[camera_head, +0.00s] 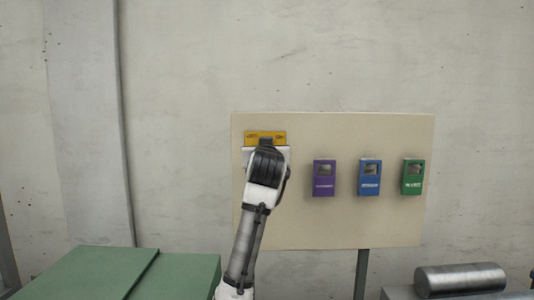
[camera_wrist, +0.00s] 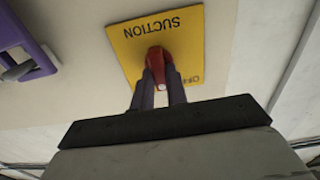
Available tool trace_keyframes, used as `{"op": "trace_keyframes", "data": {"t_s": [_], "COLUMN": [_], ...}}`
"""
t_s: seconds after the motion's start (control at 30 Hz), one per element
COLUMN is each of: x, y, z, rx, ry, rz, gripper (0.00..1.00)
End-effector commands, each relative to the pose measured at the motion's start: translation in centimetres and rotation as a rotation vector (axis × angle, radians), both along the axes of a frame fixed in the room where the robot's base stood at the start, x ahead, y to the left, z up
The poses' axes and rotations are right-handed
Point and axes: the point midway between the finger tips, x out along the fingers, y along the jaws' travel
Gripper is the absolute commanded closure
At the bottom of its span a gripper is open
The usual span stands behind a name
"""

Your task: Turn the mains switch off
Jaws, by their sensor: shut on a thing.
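In the head view, the yellow plate (camera_head: 265,136) is at the upper left of the beige panel, and my wrist covers the handle. I read no mains label in either view.
The beige panel (camera_head: 300,230) also carries purple (camera_head: 323,188), blue (camera_head: 370,187) and green (camera_head: 412,187) boxes to the right; their lettering is too small to read. A purple part (camera_wrist: 38,62) shows at the wrist view's left. A green cabinet (camera_head: 90,272) stands lower left, a metal cylinder (camera_head: 460,278) lower right.

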Motion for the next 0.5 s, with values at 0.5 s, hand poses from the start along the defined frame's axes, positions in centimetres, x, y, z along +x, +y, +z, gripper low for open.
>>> {"op": "trace_keyframes", "data": {"t_s": [0.5], "x": [-0.01], "y": [0.21], "z": [-0.01], "rx": [-0.479], "ry": [0.001], "rz": [-0.001], "gripper": [1.00]}}
